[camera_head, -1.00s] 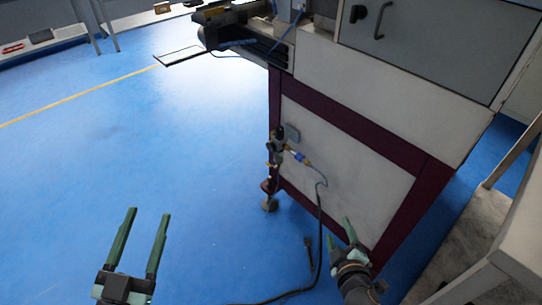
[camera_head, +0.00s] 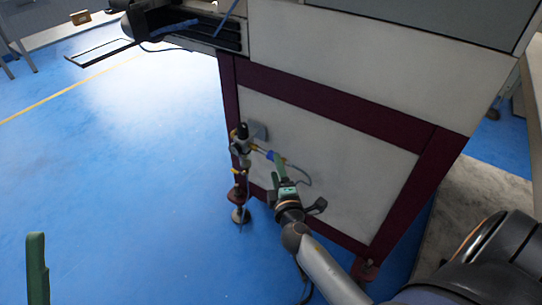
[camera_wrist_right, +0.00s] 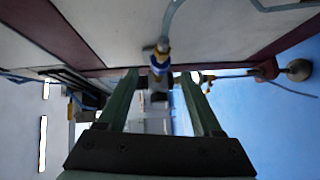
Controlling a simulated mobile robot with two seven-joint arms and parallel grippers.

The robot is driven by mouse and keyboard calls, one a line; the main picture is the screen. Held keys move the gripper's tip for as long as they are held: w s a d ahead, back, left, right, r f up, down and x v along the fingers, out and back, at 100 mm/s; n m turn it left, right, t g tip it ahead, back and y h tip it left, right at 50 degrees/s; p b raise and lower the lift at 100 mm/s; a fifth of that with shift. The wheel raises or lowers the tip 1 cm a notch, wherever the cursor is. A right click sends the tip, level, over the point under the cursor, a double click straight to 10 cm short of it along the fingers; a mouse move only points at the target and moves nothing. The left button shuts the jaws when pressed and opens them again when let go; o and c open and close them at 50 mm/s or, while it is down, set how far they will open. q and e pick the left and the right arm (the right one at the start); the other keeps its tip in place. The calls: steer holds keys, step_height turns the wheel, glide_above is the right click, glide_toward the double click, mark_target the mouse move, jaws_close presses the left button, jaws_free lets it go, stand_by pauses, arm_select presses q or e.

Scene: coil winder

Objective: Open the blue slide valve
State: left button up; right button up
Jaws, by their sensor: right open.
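The blue slide valve (camera_head: 270,155) is a small blue sleeve with brass ends on the air fitting at the machine's lower left corner. In the right wrist view the blue slide valve (camera_wrist_right: 158,64) lies ahead, between the fingertips in the picture. My right gripper (camera_head: 278,160) is open, its green fingers reaching to the valve and partly covering it. I cannot tell whether they touch it. In the right wrist view both fingers (camera_wrist_right: 159,76) are spread apart. Of my left gripper, only one green finger (camera_head: 36,265) shows at the bottom left, far from the valve.
The machine's pale side panel (camera_head: 340,170) in a dark red frame (camera_head: 330,97) stands close behind the valve. A regulator (camera_head: 240,145) sits left of it, above a machine foot (camera_head: 240,215). A thin hose (camera_head: 302,172) loops from the valve. Blue floor (camera_head: 130,190) is free at left.

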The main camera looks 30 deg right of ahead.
mark_target(272, 154)
steer(key=x, duration=0.6)
steer(key=shift+w+d+f+b, duration=0.1)
steer(key=shift+w+b, duration=0.15)
steer(key=shift+b, duration=0.1)
jaws_close()
stand_by(1.1)
